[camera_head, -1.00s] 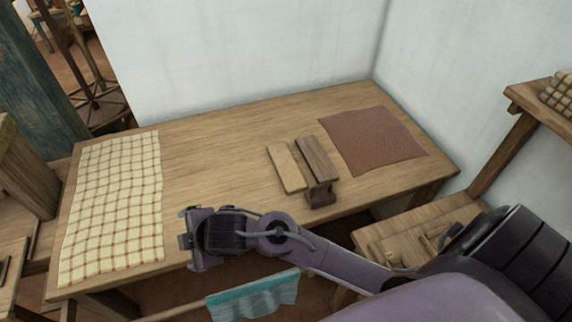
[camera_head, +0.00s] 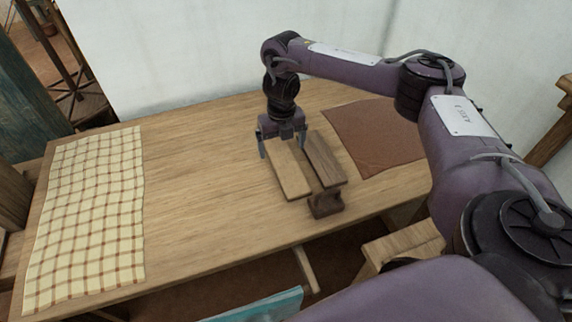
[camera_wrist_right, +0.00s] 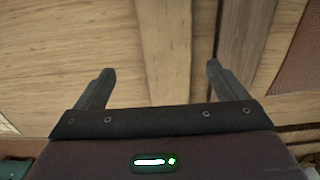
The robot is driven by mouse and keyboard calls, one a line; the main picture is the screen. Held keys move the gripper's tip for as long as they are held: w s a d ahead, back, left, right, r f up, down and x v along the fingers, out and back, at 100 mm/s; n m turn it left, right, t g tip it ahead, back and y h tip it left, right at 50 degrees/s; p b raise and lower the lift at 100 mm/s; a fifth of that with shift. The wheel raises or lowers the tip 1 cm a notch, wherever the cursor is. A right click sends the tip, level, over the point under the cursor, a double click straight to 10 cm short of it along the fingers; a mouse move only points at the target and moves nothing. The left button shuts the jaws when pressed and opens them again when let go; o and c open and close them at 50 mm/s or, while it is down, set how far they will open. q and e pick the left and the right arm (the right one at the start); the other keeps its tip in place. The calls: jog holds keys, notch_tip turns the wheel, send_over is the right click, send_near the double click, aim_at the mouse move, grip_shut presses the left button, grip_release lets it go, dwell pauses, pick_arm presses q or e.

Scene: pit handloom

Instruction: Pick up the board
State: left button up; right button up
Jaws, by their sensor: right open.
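In the head view a light wooden board (camera_head: 290,174) lies on the table beside a darker wooden board (camera_head: 325,160). My right gripper (camera_head: 281,150) points down at the far end of the light board. It is open, with its fingers on either side of that end. In the right wrist view the light board (camera_wrist_right: 165,50) runs between the two open fingertips (camera_wrist_right: 158,82), and the dark board (camera_wrist_right: 243,45) is to its right. I cannot tell whether the fingers touch the light board. My left gripper is not in view.
The boards lie on a wooden table (camera_head: 200,200). A checked cloth (camera_head: 85,215) covers its left end and a brown mat (camera_head: 375,138) lies to the right. A small dark wooden block (camera_head: 326,204) sits at the dark board's near end. A white wall stands behind.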

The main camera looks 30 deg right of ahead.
aim_at(286, 165)
jog(key=shift+s+d+f, duration=0.1)
jog(key=shift+d+f, duration=0.05)
jog(key=shift+f, duration=0.25)
jog(key=f, duration=0.2)
jog(key=f+b, duration=0.1)
jog(key=f, duration=0.3)
jog(key=shift+s+d, duration=0.25)
jog(key=shift+s, duration=0.1)
jog(key=shift+f, duration=0.25)
jog(key=shift+c, duration=0.3)
jog(key=c, duration=1)
jog(key=shift+c, duration=0.6)
jog(key=shift+r, duration=0.1)
